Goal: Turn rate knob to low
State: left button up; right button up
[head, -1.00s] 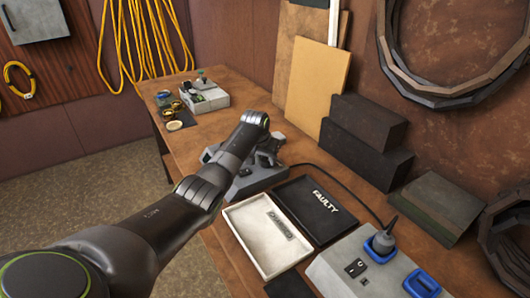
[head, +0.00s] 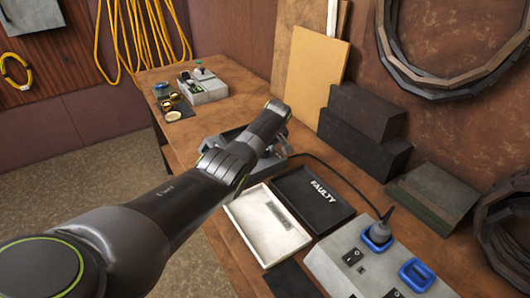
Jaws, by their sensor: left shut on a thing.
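My left arm reaches from the lower left over the workbench to a grey device (head: 212,144). My left gripper (head: 276,142) is at this device, mostly hidden behind my own wrist. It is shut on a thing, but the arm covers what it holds. I cannot make out the rate knob or its setting. My right gripper is not in view.
A white tray (head: 246,236) and a black tray marked FAULTY (head: 292,182) lie beside the device. A grey switch box (head: 325,270) with blue sockets stands front right. Dark blocks (head: 362,150) line the wall. A small grey box (head: 208,92) sits at the far left end.

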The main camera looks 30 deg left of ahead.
pick_arm(q)
jog(key=shift+n+b, duration=0.4)
jog(key=shift+n, duration=0.1)
jog(key=o, duration=1)
jog(key=shift+r, duration=0.1)
jog(key=shift+d+r, duration=0.15)
jog(key=shift+r, duration=0.05)
jog(key=p+v, duration=0.1)
jog(key=v, duration=0.4)
jog(key=shift+w+r, duration=0.1)
jog(key=v, duration=0.4)
jog(key=b+v, duration=0.1)
jog(key=v, duration=0.6)
jog(key=shift+w+d+r+b, duration=0.2)
jog(key=shift+r+b, duration=0.1)
jog(key=shift+g, duration=0.3)
